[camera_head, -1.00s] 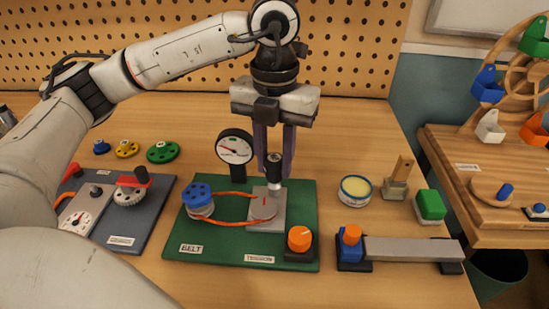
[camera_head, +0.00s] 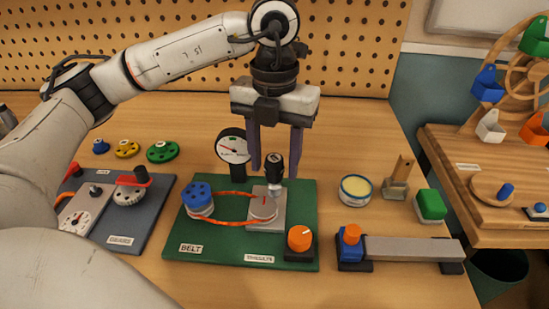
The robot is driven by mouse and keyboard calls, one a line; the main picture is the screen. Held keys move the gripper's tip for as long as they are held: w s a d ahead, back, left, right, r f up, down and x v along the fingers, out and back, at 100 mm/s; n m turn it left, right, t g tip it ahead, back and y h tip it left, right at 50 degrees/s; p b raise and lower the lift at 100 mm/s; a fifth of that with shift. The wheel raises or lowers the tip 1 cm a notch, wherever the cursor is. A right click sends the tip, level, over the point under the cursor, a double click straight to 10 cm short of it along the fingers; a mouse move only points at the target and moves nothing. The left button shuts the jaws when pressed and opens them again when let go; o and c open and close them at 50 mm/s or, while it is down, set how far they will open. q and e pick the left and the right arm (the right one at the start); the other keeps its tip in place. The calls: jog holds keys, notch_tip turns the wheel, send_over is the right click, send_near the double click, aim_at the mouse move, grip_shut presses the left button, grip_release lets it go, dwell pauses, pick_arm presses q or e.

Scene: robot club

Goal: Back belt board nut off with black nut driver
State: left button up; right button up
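The green belt board (camera_head: 215,245) lies mid-table with a BELT label. It carries a blue pulley (camera_head: 198,198), an orange belt (camera_head: 232,193) and a metal plate (camera_head: 256,222) with a second pulley (camera_head: 262,207). The black nut driver (camera_head: 273,162) stands upright at the back of the plate, its silver lower end over the back nut's place; the nut itself is hidden. My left gripper (camera_head: 275,163) points down from above, open, with a finger on each side of the driver handle and visible gaps. My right gripper is out of view.
A dial gauge (camera_head: 233,147) stands close left of the gripper. An orange knob (camera_head: 299,238) is at the board's front right. The gears board (camera_head: 125,240) is left. A round tin (camera_head: 355,189), a green block (camera_head: 430,205) and a grey bar (camera_head: 412,249) are right.

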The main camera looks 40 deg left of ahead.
pick_arm(q)
jog(key=c, duration=1)
jog(key=n+p, duration=0.1)
jog(key=n, duration=0.6)
jog(key=shift+r, duration=0.1)
jog(key=n, duration=0.5)
jog(key=shift+n+p, duration=0.3)
jog(key=shift+p, duration=0.05)
jog(key=o, duration=1.1)
jog(key=m+b, duration=0.1)
jog(key=m, duration=0.4)
jog(key=shift+m, duration=0.4)
jog(key=m+b, duration=0.1)
jog(key=m, duration=0.3)
jog(key=shift+m, duration=1.5)
